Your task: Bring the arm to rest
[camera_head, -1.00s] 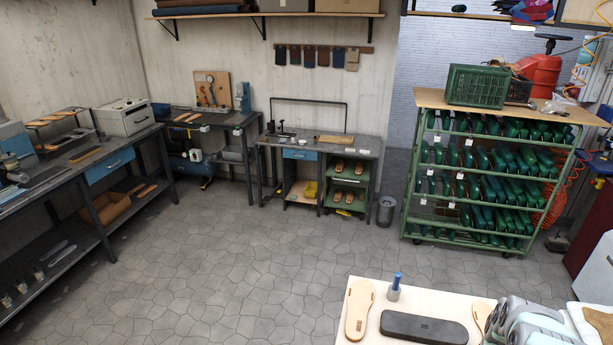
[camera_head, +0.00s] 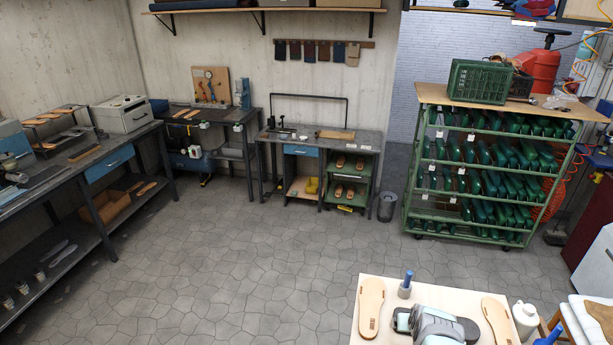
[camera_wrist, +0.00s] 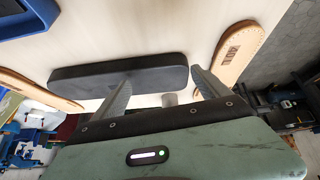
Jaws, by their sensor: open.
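My gripper shows in the wrist view (camera_wrist: 161,75) with its two fingers wide apart and nothing between them. A long black block (camera_wrist: 118,74) lies on the pale tabletop beyond the fingertips; I cannot tell the exact gap. In the head view my gripper (camera_head: 404,320) is over the table at the lower right, and my wrist covers much of the black block (camera_head: 465,329). A tan sole (camera_head: 371,308) lies to the left of my gripper and another tan sole (camera_head: 497,320) lies to its right.
A blue-handled tool (camera_head: 406,285) stands upright behind my gripper. A white bottle (camera_head: 525,320) stands at the table's right. A blue tray (camera_wrist: 25,18) shows at the wrist view's top left. A green rack (camera_head: 470,180) of footwear stands behind, with open floor (camera_head: 240,265) to the left.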

